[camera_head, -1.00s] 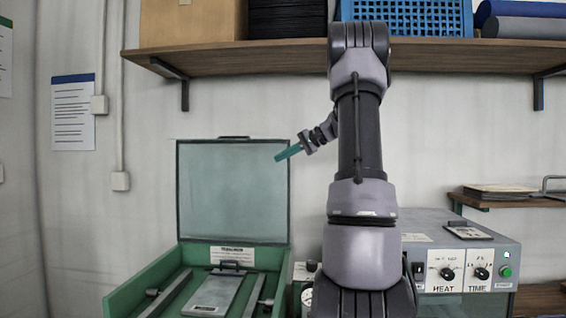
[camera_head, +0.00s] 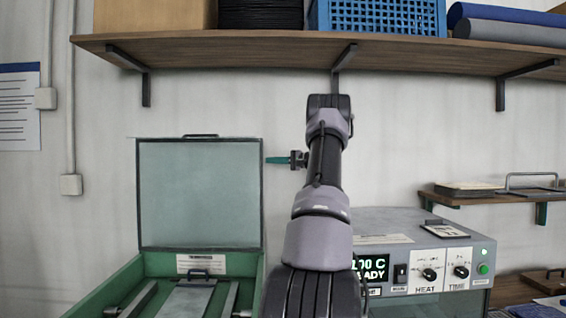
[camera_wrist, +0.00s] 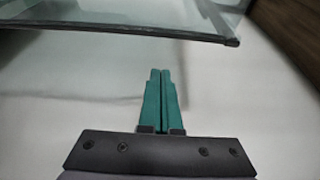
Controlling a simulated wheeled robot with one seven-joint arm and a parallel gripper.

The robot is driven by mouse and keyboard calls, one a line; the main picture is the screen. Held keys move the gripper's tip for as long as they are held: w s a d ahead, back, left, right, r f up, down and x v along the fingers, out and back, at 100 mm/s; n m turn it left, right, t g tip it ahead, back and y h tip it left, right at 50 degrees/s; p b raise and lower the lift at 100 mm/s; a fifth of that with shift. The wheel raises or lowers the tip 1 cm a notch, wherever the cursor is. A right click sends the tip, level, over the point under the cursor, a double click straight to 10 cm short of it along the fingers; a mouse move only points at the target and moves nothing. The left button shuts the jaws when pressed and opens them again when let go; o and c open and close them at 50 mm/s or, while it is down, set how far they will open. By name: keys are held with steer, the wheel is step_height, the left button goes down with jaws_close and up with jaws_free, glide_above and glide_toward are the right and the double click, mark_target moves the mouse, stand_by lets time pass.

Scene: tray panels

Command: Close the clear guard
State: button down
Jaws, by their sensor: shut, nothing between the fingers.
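The clear guard (camera_head: 200,195) stands upright, open, at the back of the green tray box (camera_head: 105,296). It has a dark frame and a small handle on its top edge. In the wrist view the guard's dark frame edge (camera_wrist: 130,31) crosses the top of the picture. My gripper (camera_head: 270,160) has teal fingers, shut and empty, pointing left just beyond the guard's right edge, near its upper part. The closed fingertips also show in the wrist view (camera_wrist: 160,72), apart from the frame edge. My arm hides part of the wall and the machine's left side.
A wooden shelf (camera_head: 250,50) with bins runs above. A smaller shelf (camera_head: 490,198) is at right. The wall between guard and upper shelf is clear.

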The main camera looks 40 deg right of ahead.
steer(key=a, duration=0.1)
steer(key=s+a, duration=0.1)
steer(key=a, duration=0.1)
steer(key=shift+s+a, duration=0.25)
steer(key=shift+a, duration=0.05)
stand_by(0.3)
